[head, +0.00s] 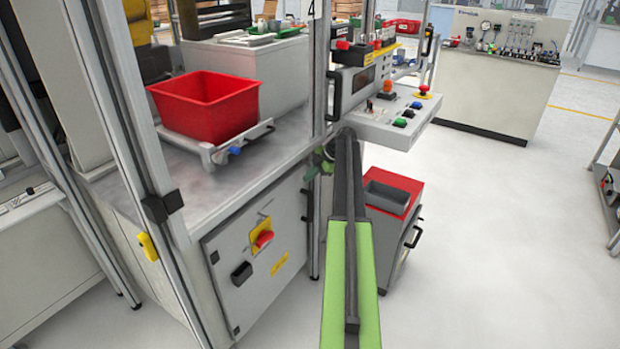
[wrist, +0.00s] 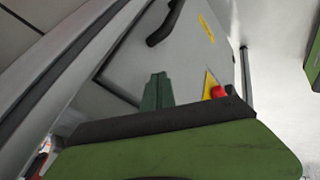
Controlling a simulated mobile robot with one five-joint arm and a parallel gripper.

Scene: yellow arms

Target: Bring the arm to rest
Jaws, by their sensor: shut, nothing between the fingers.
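My green and black arm reaches up the middle of the head view. My gripper (head: 322,158) is small and partly hidden at the arm's far end, beside the workstation's upright post. In the wrist view the dark green fingers of my gripper (wrist: 158,91) are together with nothing between them. Behind them is the grey cabinet door (wrist: 190,65) with its black handle and red switch.
A red bin (head: 205,105) sits on the workstation at left. The control panel (head: 390,120) juts out near my gripper. A red-topped drawer cart (head: 395,195) stands right of my arm. Floor (head: 500,230) is clear at right; a rack (head: 608,185) edges it.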

